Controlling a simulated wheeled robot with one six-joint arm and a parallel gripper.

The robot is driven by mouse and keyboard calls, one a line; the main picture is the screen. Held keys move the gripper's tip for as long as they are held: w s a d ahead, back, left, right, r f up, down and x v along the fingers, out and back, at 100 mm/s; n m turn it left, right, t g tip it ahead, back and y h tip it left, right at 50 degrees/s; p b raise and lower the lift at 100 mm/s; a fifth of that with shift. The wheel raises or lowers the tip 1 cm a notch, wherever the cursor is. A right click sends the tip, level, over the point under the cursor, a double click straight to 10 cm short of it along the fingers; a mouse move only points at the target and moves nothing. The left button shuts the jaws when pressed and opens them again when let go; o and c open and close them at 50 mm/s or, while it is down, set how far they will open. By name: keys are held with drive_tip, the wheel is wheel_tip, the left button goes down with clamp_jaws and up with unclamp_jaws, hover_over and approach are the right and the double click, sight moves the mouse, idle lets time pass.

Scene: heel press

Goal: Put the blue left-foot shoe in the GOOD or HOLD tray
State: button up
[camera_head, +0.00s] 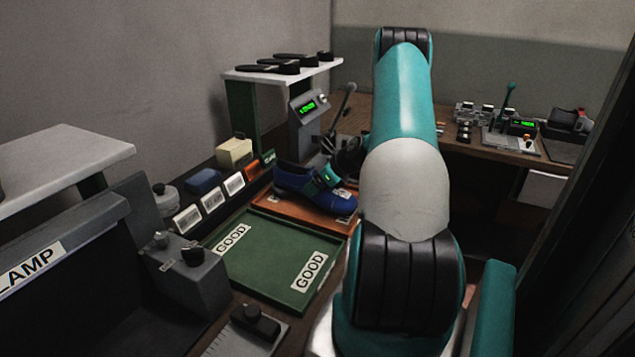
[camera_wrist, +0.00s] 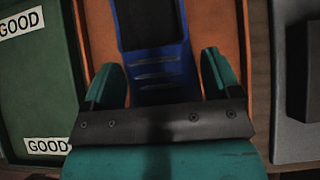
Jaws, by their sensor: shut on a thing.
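The blue shoe (camera_head: 294,180) is over the orange tray (camera_head: 283,209) in the head view, its toe to the right. I cannot tell whether its sole touches the tray floor. My gripper (camera_head: 326,178) is at the shoe, with teal fingers beside its upper. In the wrist view my gripper (camera_wrist: 158,64) has one finger on each side of the blue shoe (camera_wrist: 153,68), shut on it. The green GOOD tray (camera_head: 268,252) is empty and lies nearer, next to the orange tray.
Barcode cards (camera_head: 211,199) and a blue block (camera_head: 204,181) line the left side. A white shelf (camera_head: 240,76) with several dark soles stands behind. A grey control box (camera_head: 190,275) sits front left. A back bench (camera_head: 470,152) holds more devices.

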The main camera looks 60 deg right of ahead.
drive_tip(key=shift+f, duration=0.4)
idle(0.3)
drive_tip(key=o, duration=1.1)
drive_tip(key=shift+s, duration=0.1)
drive_tip(key=b+v, duration=0.3)
drive_tip(key=v, duration=1.4)
drive_tip(key=w+a+r+n+g+y, duration=0.1)
drive_tip(key=w+a+r+n, duration=0.1)
drive_tip(key=w+a+n, duration=0.45)
drive_tip(key=w+a+r+n+g+y, duration=0.1)
drive_tip(key=w+a+r+n+y, duration=0.2)
drive_tip(key=a, duration=0.6)
drive_tip(key=w+a+r+n+g, duration=0.1)
drive_tip(key=w+a+n+g, duration=0.1)
drive_tip(key=a+n, duration=0.55)
drive_tip(key=w+a+r+n+g, duration=0.15)
drive_tip(key=a+n, duration=0.35)
drive_tip(key=a, duration=0.6)
drive_tip(key=s+a+r+n+g, duration=0.1)
drive_tip(key=s+a+n+g, duration=0.2)
drive_tip(key=s+a+n, duration=1.5)
drive_tip(key=a+n, duration=0.2)
drive_tip(key=a, duration=0.1)
drive_tip(key=shift+r+h, duration=0.3)
drive_tip(key=shift+r, duration=0.05)
